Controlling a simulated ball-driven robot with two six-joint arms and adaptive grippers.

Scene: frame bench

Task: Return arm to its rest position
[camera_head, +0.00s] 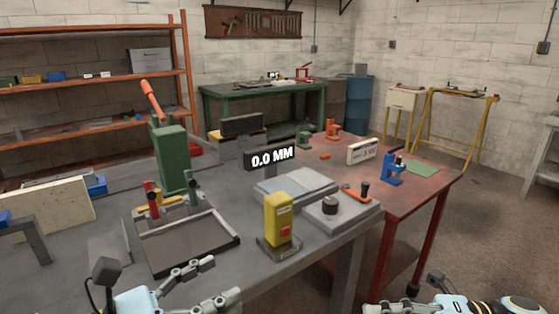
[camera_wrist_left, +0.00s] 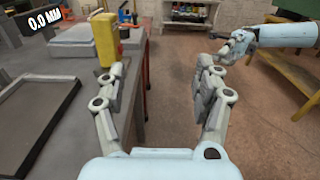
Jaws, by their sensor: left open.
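My left gripper (camera_head: 220,280) is at the bottom of the head view, in front of the bench's near edge, close to the dark-rimmed tray. Its fingers are spread with nothing between them; the left wrist view shows the same open gap (camera_wrist_left: 160,70). My right gripper (camera_wrist_left: 232,47) shows small at the upper right of the left wrist view, and part of that arm is at the bottom right edge of the head view. Its finger opening is too small to read.
The grey bench (camera_head: 310,240) holds a tray (camera_head: 160,268), a green press (camera_head: 172,160), a yellow box with a red button (camera_head: 278,220) and a 0.0 MM display (camera_head: 270,158). A red table (camera_head: 425,185) adjoins it at right. Open floor (camera_head: 480,235) lies right.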

